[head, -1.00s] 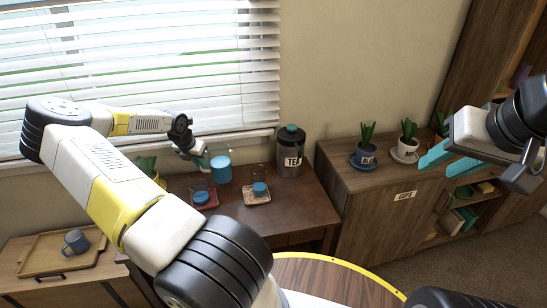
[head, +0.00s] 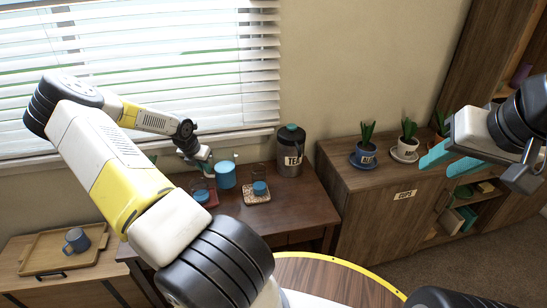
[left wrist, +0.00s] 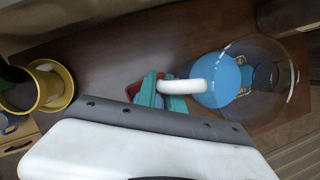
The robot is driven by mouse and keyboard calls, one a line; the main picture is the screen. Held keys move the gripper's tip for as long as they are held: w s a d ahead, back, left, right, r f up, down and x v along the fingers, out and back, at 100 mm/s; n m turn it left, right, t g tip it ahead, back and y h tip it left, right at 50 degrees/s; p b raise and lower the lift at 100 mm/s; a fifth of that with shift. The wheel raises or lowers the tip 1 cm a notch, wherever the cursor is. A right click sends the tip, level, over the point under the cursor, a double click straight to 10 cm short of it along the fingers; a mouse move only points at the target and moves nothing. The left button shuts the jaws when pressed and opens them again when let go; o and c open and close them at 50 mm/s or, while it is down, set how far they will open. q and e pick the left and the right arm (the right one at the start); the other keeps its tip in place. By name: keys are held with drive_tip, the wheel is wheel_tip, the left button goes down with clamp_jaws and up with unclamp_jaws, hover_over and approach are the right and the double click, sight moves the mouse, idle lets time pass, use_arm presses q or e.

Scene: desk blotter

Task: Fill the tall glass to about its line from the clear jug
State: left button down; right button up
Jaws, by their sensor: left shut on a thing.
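The clear jug (head: 225,175) holds blue liquid and is over the dark desk, by the two glasses. Its white handle (left wrist: 183,87) shows in the left wrist view. My left gripper (head: 207,164) is shut on this handle. The jug looks about upright; whether it touches the desk is unclear. A clear glass (head: 201,196) with blue liquid stands on a red coaster (head: 213,201), just in front of the jug. Another glass (head: 260,187) with blue liquid stands on a speckled coaster (head: 250,200) to the right. Their fill lines are too small to see. My right gripper (head: 450,162) is open and empty.
A canister marked TEA (head: 291,155) stands behind the glasses. Potted plants (head: 366,153) stand on the cabinet (head: 335,170) at right. A tray (head: 40,262) with a blue mug (head: 76,240) is at far left. The desk's front right (head: 290,210) is clear.

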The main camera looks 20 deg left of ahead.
sight(215, 151)
use_arm(q)
drive_tip(key=s+r+n+y, duration=0.1)
drive_tip(key=s+r+n, duration=0.1)
drive_tip(key=s+r, duration=0.4)
drive_tip(key=shift+d+n, duration=0.35)
drive_tip(key=shift+n, duration=0.05)
drive_tip(key=shift+d, duration=0.1)
drive_tip(key=shift+w+d+r+m+g+y, duration=0.1)
drive_tip(key=shift+w+d+m+g+y, duration=0.15)
drive_tip(key=shift+w+d+g+y, duration=0.6)
drive_tip(key=shift+w+d+f+m+g+y, duration=0.1)
drive_tip(key=shift+w+d+m+g+y, duration=0.15)
drive_tip(key=shift+d+y, duration=0.7)
drive_tip(key=shift+w+d+r+m+g+y, duration=0.15)
drive_tip(key=shift+w+d+g+y, duration=0.35)
drive_tip(key=shift+y, duration=0.9)
drive_tip(key=shift+s+a, duration=0.1)
drive_tip(key=shift+w+d+r+m+g+y, duration=0.2)
drive_tip(key=shift+d+r+g+y, duration=0.15)
drive_tip(key=shift+r+y, duration=0.25)
drive_tip(key=shift+w+d+r+m+g+y, duration=0.1)
drive_tip(key=shift+w+d+r+g+y, duration=0.2)
drive_tip(key=shift+r, duration=0.45)
drive_tip(key=shift+w+d+r+m+g+y, duration=0.15)
drive_tip(key=shift+d+r+g+y, duration=0.15)
drive_tip(key=shift+r+y, duration=0.35)
idle(1.6)
